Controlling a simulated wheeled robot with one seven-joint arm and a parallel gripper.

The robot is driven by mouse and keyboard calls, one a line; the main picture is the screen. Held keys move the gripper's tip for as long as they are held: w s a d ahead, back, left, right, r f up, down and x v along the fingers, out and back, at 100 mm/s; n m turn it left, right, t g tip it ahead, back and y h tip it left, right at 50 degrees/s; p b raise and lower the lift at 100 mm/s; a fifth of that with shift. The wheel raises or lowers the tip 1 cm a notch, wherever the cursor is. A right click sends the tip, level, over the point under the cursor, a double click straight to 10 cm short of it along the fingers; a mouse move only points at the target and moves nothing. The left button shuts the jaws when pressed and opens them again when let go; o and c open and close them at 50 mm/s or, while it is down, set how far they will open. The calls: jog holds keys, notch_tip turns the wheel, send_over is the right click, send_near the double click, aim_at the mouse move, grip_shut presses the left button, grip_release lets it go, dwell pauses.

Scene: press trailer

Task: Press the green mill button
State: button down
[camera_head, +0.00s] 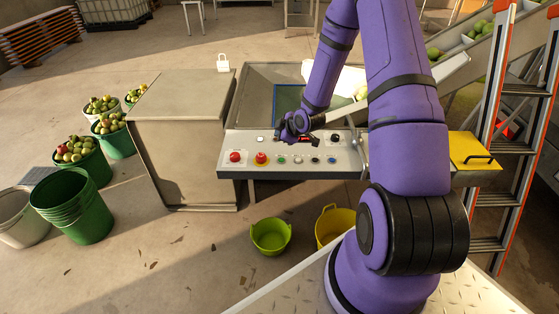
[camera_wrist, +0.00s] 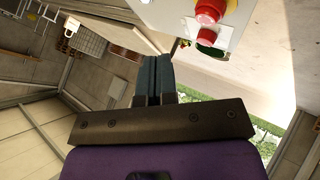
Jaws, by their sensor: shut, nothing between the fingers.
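The control panel (camera_head: 345,162) has a row of buttons on its sloping white face. In the wrist view the shut fingers (camera_wrist: 152,75) stand in the middle. The panel edge (camera_wrist: 175,12) shows at the top right with a red button (camera_wrist: 209,12); a green part (camera_wrist: 210,46) shows below it, its identity unclear.
Another red button (camera_head: 235,157) is at the panel's left end. A cabinet (camera_head: 185,135) stands left of the panel, and an orange ladder (camera_head: 490,120) stands at the right. My arm hides part of the panel's right side.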

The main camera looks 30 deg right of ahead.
aim_at(281, 161)
jog(key=shift+f, duration=0.1)
jog(key=shift+f, duration=4.3)
jog(key=shift+f, duration=0.15)
jog(key=shift+f, duration=0.25)
jog(key=shift+f, duration=0.35)
jog(key=shift+r, duration=0.75)
jog(key=shift+r, duration=2.5)
